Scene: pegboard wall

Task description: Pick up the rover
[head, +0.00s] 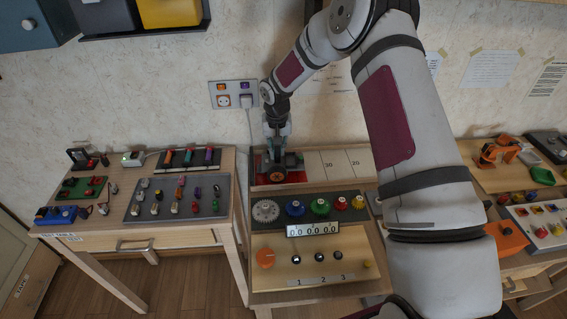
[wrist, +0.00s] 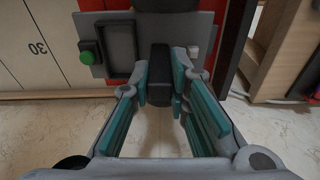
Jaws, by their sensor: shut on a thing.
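In the wrist view the rover (wrist: 112,70) shows a grey top with a green button, a black frame and a black upright block. My gripper (head: 277,148) points down onto the rover from above. In the wrist view the teal finger pads of my gripper (wrist: 162,88) are shut on the black block. I cannot tell whether the rover's underside touches the board.
Beside the rover are pale panels marked 30 and 20 (head: 338,164). In front stands a console with coloured knobs (head: 320,208) and a counter. A wall socket (head: 234,94) with a cable is behind. Side tables left (head: 227,190) and right hold small parts.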

